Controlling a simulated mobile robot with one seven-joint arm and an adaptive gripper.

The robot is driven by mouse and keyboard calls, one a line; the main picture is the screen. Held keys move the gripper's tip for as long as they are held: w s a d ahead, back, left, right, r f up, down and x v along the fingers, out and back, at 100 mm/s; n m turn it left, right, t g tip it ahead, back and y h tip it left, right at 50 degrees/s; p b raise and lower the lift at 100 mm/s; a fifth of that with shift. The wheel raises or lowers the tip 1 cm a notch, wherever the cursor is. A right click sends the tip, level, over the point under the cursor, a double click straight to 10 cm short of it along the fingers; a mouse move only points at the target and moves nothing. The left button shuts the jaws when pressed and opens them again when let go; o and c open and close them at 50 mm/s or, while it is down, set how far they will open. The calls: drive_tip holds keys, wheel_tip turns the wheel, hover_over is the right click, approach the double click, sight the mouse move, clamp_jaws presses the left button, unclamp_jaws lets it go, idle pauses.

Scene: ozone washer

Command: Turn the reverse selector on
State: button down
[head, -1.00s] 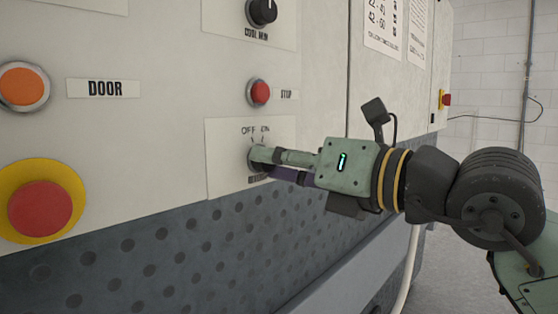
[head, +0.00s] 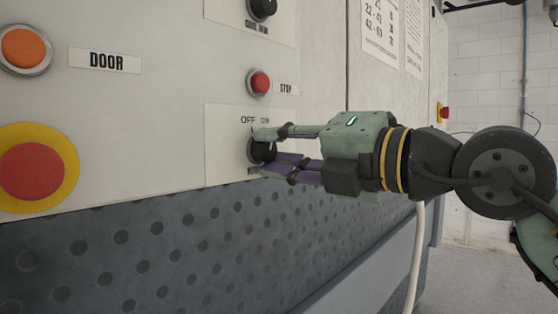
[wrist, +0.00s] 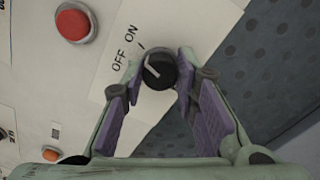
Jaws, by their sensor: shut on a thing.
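The reverse selector (head: 262,151) is a small black round knob on a white plate, with OFF and ON printed above it. Its lower label is partly covered. In the wrist view the knob (wrist: 159,71) carries a white pointer mark that slants toward the lettering, seemingly nearer OFF than ON. My gripper (head: 262,148) is at the knob, with one finger above it and one below. In the wrist view the purple-padded fingertips (wrist: 160,70) lie on opposite sides of the knob, shut on it.
A red STOP button (head: 258,82) sits just above the selector, with another black knob (head: 262,8) higher up. An orange DOOR button (head: 25,47) and a large red emergency button (head: 32,171) are at left. Perforated dark panelling (head: 170,250) lies below.

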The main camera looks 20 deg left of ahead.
drive_tip(key=shift+m, duration=0.5)
drive_tip(key=c, duration=1.2)
unclamp_jaws()
drive_tip(key=shift+c, duration=0.2)
drive_tip(key=shift+d, duration=0.1)
drive_tip(key=v, duration=1.2)
